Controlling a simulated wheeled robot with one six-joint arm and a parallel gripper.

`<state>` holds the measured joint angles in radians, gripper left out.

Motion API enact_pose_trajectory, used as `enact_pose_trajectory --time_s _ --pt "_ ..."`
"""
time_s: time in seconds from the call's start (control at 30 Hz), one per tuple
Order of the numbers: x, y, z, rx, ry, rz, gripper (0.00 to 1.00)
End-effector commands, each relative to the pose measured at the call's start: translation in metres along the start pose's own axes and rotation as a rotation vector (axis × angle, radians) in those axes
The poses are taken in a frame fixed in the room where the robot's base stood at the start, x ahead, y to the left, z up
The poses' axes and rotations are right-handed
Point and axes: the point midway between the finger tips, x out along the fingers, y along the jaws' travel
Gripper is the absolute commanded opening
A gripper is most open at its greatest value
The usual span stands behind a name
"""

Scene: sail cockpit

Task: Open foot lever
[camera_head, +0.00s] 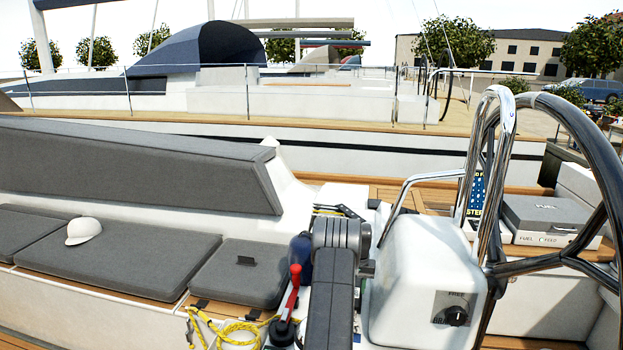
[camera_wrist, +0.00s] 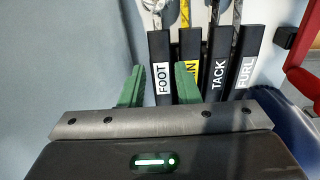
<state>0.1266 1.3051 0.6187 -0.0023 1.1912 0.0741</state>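The foot lever (camera_wrist: 160,65) is a black lever with a white FOOT label, at the left end of a row of levers in the wrist view. My gripper (camera_wrist: 158,85) is open, with one green finger on each side of the foot lever. The right finger overlaps the lower part of the neighbouring lever (camera_wrist: 190,50) and partly covers its yellow label. I cannot tell whether the fingers touch the foot lever. In the head view the black levers (camera_head: 345,210) show small behind my arm, and my fingers are hidden there.
The tack lever (camera_wrist: 217,70) and furl lever (camera_wrist: 244,65) stand to the right, with ropes behind. A red handle (camera_wrist: 300,85) is at the right edge. A white pedestal (camera_head: 425,275) and steering wheel (camera_head: 595,150) are right of my arm. Grey cushions (camera_head: 110,250) lie left.

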Motion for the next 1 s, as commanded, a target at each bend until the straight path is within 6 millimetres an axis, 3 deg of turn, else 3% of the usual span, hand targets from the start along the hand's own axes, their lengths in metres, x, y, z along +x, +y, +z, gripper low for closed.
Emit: enact_pose_trajectory --time_s 1.0 --pt "0.048 0.000 0.021 0.000 0.343 0.000 0.29"
